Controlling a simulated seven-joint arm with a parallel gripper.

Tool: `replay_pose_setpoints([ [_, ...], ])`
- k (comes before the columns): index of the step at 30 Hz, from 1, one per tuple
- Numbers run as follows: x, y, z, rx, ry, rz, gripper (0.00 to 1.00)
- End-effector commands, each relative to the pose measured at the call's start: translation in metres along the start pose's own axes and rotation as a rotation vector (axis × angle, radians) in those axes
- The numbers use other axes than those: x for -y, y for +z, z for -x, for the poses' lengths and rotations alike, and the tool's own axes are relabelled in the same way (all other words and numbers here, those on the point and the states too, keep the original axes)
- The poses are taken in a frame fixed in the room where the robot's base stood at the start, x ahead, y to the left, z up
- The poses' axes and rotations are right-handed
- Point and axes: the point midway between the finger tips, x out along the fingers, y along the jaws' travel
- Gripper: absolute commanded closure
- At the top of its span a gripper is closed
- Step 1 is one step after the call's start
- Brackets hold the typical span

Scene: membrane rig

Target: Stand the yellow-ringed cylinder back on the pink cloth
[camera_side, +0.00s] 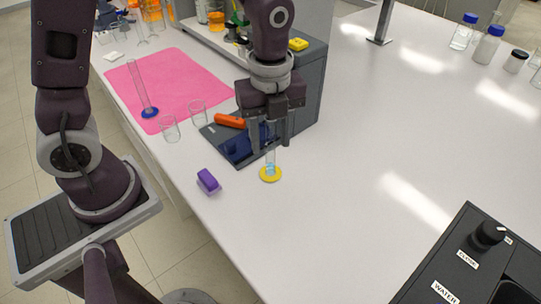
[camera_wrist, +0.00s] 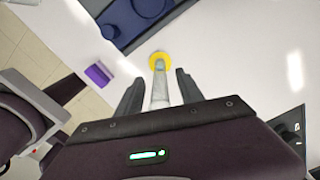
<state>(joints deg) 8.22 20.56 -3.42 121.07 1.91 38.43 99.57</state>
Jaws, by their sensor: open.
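The yellow-ringed cylinder (camera_side: 270,172) stands upright on the white bench, to the right of the pink cloth. It is clear glass with a yellow base, and its upper part is hidden by my gripper in the side view. My gripper (camera_side: 270,145) is open, pointing down, with one finger on each side of the glass. In the wrist view the cylinder (camera_wrist: 159,88) lies between the two spread fingers (camera_wrist: 158,90), with visible gaps. The pink cloth (camera_side: 185,75) lies flat at the back left. A blue-based cylinder (camera_side: 148,108) stands on it.
Two glass beakers (camera_side: 170,128) stand by the cloth's front edge. A dark device (camera_side: 230,142) with an orange handle is just behind my gripper. A purple block (camera_side: 208,181) lies to the left. Bottles (camera_side: 487,45) stand far right. The bench's middle right is clear.

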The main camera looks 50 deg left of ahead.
Motion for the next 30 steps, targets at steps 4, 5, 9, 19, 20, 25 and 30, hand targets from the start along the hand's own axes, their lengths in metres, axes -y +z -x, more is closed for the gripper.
replay_pose_setpoints([
  [4, 0.0, 0.0, -0.019, 0.0, 0.002, 0.0, 0.56],
  [5, 0.0, 0.0, -0.02, 0.0, 0.001, 0.0, 0.56],
  [9, 0.0, 0.0, -0.021, 0.0, -0.001, 0.001, 0.56],
  [19, 0.0, 0.0, -0.02, 0.0, -0.001, 0.0, 1.0],
  [20, 0.0, 0.0, -0.02, 0.0, -0.001, 0.0, 1.0],
  [25, 0.0, 0.0, -0.02, 0.0, -0.001, 0.0, 1.0],
  [30, 0.001, 0.001, -0.004, 0.0, -0.005, 0.001, 1.0],
])
